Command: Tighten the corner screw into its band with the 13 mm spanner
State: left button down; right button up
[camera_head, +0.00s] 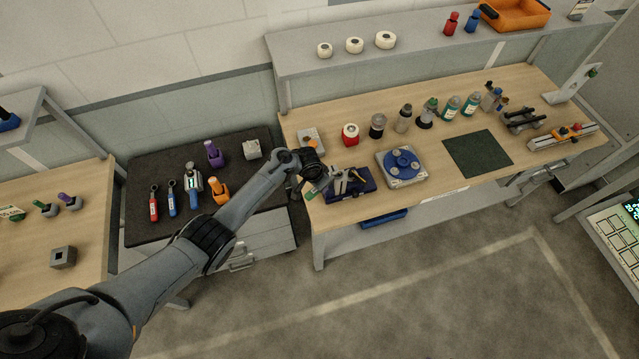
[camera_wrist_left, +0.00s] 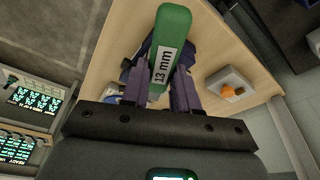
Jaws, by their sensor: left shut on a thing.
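My left gripper (camera_wrist_left: 164,92) is shut on the green handle of the 13 mm spanner (camera_wrist_left: 172,38), whose white label reads "13 mm" in the left wrist view. In the head view, my left arm reaches to the front left of the long bench, and the gripper is over the dark blue fixture (camera_head: 366,181). The spanner's jaw end cannot be made out. The corner screw and its band cannot be told apart in either view. My right gripper is not in view.
A grey plate with a blue disc (camera_head: 401,160) lies right of the fixture. A red-and-white roll (camera_head: 350,134) and several bottles stand behind. Several tools lie on a dark-topped cabinet (camera_head: 146,161) at left. A dark green mat (camera_head: 478,153) is clear.

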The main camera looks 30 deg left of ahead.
pick_arm(q)
jog(key=shift+r, duration=0.25)
jog(key=shift+r+p, duration=0.6)
jog(key=shift+r, duration=2.3)
jog(key=shift+f, duration=0.1)
